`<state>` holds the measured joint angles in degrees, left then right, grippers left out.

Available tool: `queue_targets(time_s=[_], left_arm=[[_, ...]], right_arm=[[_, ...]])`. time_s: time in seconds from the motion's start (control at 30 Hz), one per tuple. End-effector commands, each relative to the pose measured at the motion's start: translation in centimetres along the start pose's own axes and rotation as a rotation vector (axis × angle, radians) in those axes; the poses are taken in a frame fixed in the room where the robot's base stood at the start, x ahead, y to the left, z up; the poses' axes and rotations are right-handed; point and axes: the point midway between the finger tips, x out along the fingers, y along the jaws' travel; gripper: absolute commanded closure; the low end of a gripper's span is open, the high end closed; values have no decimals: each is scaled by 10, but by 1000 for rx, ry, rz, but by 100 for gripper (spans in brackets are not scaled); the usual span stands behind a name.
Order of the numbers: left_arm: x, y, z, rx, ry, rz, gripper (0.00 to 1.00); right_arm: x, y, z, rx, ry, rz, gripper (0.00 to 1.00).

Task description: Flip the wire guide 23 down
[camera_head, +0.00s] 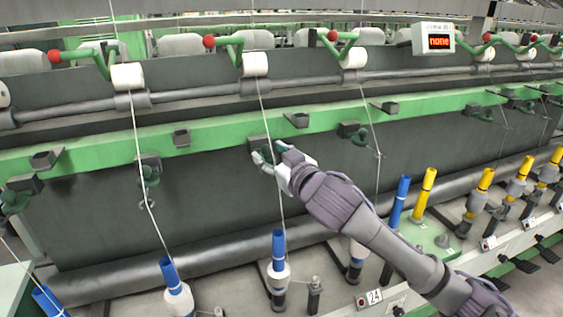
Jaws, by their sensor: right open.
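A dark wire guide (258,142) with a green curl hangs from the green rail (215,137) in the middle of the view. My right gripper (262,160) is open right at this guide and hides part of it; I cannot tell whether it touches. I cannot read a number 23 anywhere. A plate marked 24 (374,297) stands low at centre right. Similar guides hang to the left (149,174) and to the right (357,133). My left gripper is not in view.
A pale thread (265,105) runs from a white roller (255,65) down past my right gripper to a blue bobbin (278,247). More blue and yellow bobbins (424,195) stand along the front.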

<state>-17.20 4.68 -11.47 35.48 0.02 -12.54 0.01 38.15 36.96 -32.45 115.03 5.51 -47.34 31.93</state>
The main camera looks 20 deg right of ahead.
Motion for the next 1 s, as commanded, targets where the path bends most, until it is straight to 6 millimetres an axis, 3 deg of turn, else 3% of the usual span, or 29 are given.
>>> queue_targets(time_s=[0.5,0.7,1.0], left_arm=[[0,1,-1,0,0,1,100],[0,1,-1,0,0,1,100],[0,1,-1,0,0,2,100]], right_arm=[[-97,0,2,-1,-3,-2,49],[-113,0,1,0,-3,0,49],[-115,0,1,0,-2,0,49]])
